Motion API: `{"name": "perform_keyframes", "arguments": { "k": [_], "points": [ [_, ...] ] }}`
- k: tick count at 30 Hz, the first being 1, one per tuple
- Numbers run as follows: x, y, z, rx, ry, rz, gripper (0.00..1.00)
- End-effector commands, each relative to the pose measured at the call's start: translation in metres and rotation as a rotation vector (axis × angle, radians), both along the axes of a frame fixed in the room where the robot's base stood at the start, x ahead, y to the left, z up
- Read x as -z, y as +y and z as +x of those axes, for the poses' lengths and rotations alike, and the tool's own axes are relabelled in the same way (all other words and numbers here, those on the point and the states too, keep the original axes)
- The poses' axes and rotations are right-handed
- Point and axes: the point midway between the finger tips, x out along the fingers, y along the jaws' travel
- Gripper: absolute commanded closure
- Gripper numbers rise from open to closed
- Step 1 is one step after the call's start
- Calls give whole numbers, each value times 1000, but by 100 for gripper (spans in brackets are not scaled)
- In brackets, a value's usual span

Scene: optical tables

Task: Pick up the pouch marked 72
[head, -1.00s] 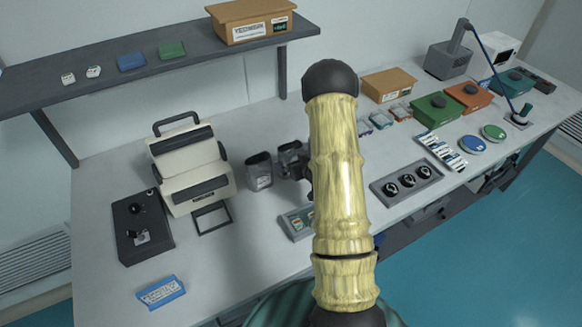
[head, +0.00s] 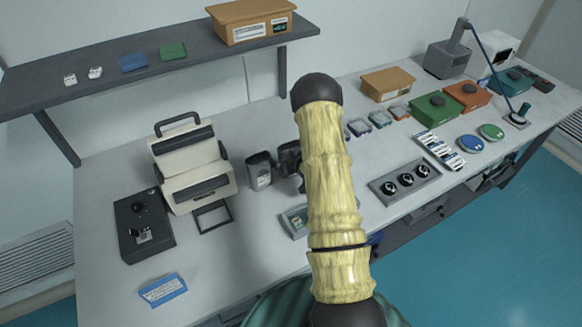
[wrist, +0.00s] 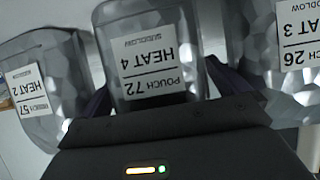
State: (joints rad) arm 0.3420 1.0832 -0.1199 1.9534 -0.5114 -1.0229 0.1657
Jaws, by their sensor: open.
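The pouch marked 72 (wrist: 158,50) is grey, faceted and shiny, with a white label that reads upside down in the wrist view. My gripper (wrist: 157,88) is open, with its dark fingers on the left and right of this pouch. I cannot tell whether either finger touches it. A pouch marked 57 (wrist: 40,85) is on the left and a pouch marked 26 (wrist: 290,50) is on the right. In the head view a grey pouch (head: 260,171) stands on the table, its number too small to read. My arm hides the area to its right.
A cream machine (head: 190,165) and a black control box (head: 143,225) stand to the left. A grey tray (head: 293,222) is partly behind my arm. A dark shelf (head: 100,82) runs above the table's back. A three-knob panel (head: 405,181) lies to the right.

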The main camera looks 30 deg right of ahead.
Motion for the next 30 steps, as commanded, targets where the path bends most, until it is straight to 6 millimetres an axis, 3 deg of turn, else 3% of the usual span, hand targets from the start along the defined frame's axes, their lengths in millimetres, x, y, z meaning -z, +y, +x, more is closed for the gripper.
{"name": "perform_keyframes", "arguments": {
  "k": [7,15,25,30],
  "points": [
    [0,-2,0,2,0,0,0],
    [0,-2,-1,4,0,0,53],
    [-3,-3,0,4,-2,-1,54],
    [-16,-4,0,5,-4,-1,54]
  ]
}}
